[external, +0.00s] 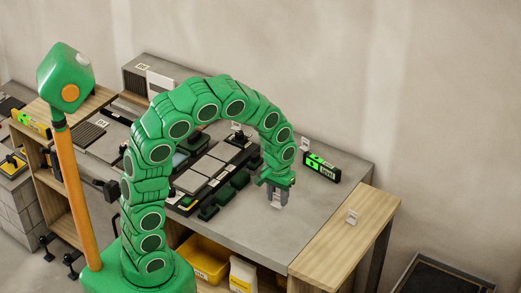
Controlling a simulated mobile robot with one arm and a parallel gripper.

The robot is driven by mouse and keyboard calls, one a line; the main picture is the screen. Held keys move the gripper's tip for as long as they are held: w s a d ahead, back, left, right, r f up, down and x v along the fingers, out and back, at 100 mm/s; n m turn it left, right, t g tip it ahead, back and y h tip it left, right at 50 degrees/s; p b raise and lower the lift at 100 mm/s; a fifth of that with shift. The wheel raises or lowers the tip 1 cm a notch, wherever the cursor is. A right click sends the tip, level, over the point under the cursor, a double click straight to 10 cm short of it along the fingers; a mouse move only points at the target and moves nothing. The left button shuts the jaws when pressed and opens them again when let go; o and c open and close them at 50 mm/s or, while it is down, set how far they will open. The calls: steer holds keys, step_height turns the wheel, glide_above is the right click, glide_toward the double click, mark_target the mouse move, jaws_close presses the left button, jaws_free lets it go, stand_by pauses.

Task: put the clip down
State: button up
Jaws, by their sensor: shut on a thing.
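My gripper (278,198) is at the end of my green arm, pointing down over the right part of the grey worktop (318,215). It is shut on a small pale clip (280,204), which is mostly hidden by the grey fingers. Whether the clip touches the worktop I cannot tell. Another small white clip (352,217) stands on the wooden side top (338,236) to the right. A further pale clip-like piece (304,143) is at the back of the worktop.
A black and green level (321,167) lies behind my gripper to the right. Dark frames with grey tiles (190,181) and green blocks (208,212) lie to its left. The worktop between my gripper and the wooden side top is clear. A yellow bin (205,257) sits below.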

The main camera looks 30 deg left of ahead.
mark_target(284, 216)
steer(key=shift+w+d+f, duration=0.3)
steer(key=shift+w+f, duration=0.3)
steer(key=shift+f, duration=0.2)
steer(key=shift+w+d+f, duration=0.25)
steer(key=shift+w+f, duration=0.35)
steer(key=shift+f, duration=1.8)
steer(key=shift+f, duration=0.1)
steer(key=o, duration=1)
